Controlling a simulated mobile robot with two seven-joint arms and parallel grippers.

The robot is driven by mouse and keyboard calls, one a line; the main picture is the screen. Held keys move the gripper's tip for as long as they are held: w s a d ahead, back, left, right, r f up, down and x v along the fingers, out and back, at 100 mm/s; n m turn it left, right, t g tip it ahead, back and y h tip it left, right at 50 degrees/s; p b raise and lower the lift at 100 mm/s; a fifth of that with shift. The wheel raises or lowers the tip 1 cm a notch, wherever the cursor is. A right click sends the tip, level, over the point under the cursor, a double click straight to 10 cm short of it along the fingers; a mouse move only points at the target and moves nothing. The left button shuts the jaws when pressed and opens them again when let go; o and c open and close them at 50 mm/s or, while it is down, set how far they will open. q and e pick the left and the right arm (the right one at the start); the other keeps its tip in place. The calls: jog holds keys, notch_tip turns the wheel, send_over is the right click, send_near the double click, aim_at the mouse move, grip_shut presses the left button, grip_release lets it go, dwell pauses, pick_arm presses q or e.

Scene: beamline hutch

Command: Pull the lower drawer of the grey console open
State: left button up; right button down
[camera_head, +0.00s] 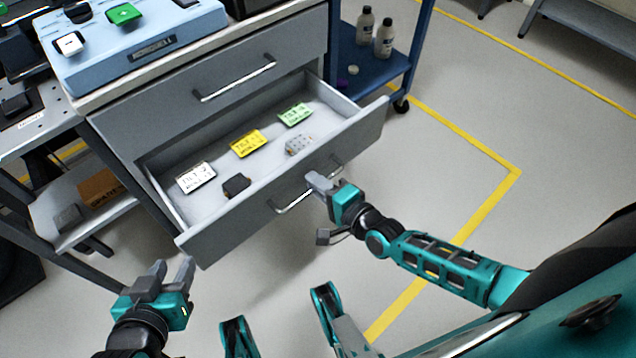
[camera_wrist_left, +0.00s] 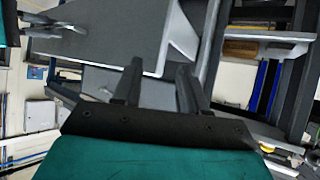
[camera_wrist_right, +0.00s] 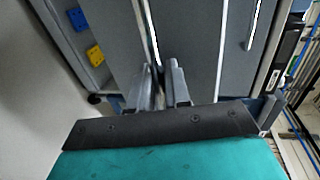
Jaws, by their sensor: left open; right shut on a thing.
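The grey console's lower drawer (camera_head: 228,238) stands pulled out, its inside showing. White, yellow and green labelled cards and two small blocks lie in it. My right gripper (camera_head: 318,183) is shut on the bar handle (camera_head: 293,202) of this drawer, at the front face; the right wrist view shows the fingers (camera_wrist_right: 166,88) around the bar. The closed upper drawer (camera_head: 190,92) with its own bar handle (camera_head: 235,78) is above. My left gripper (camera_head: 172,272) is open and empty, left of and below the drawer front; its fingers (camera_wrist_left: 158,85) also show in the left wrist view.
A blue cart (camera_head: 385,68) with bottles stands right of the console. A light blue control box (camera_head: 140,50) sits on top of the console. A side shelf with a brown box (camera_head: 100,188) is at the left. The floor at the right is clear, with yellow lines.

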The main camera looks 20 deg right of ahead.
dwell(0.3)
jog(key=c, duration=1.3)
grip_release()
jog(key=shift+c, duration=0.2)
pick_arm(q)
jog(key=shift+r, duration=0.1)
pick_arm(e)
jog(key=shift+s, duration=0.1)
pick_arm(q)
jog(key=p, duration=0.1)
jog(key=a+r+p, duration=0.1)
jog(key=p, duration=0.1)
jog(key=shift+s+r, duration=0.25)
pick_arm(e)
jog(key=v, duration=1.2)
jog(key=shift+s, duration=0.35)
pick_arm(q)
jog(key=shift+r, duration=0.1)
pick_arm(e)
jog(key=shift+d, duration=0.1)
